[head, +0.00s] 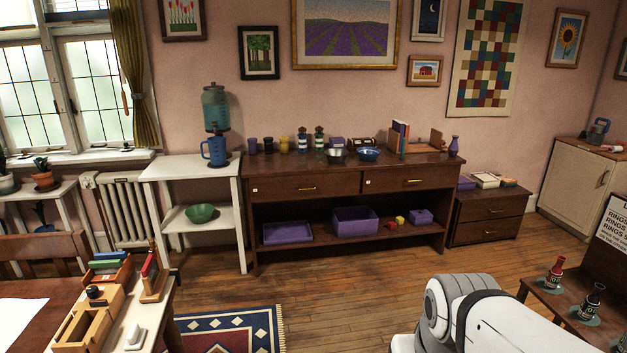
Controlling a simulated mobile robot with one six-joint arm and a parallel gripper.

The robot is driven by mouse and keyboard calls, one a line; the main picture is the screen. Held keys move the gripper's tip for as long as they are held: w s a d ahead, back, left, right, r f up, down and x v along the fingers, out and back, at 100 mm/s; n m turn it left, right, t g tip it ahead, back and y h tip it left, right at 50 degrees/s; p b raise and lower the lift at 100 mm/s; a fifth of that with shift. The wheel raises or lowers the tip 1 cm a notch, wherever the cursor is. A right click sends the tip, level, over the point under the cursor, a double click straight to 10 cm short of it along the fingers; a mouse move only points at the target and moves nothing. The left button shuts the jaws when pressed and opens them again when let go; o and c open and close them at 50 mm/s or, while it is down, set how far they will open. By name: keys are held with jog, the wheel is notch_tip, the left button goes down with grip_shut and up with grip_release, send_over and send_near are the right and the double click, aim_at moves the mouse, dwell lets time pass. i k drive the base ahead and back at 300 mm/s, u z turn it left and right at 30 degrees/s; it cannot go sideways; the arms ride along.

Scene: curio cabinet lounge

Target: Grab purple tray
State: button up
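A shallow purple tray (287,233) lies on the left part of the low shelf of the dark wooden sideboard (340,182), against the back wall of the room. It looks empty. A deeper purple bin (355,220) stands to its right on the same shelf, with a smaller purple box (420,216) further right. My gripper is not in view. Only a white and grey part of my arm shows at the bottom right, well in front of the sideboard.
Open wooden floor (330,290) lies before the sideboard. A patterned rug (232,328) is at the bottom left, beside a table with wooden organizers (88,322). A white side table (222,230) adjoins the sideboard's left. A bottle table (560,305) stands at the right.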

aim_at(293, 231)
jog(key=u, duration=0.25)
jog(key=i, duration=1.55)
jog(key=u, duration=0.45)
jog(key=i, duration=1.9)
jog(key=u, duration=0.15)
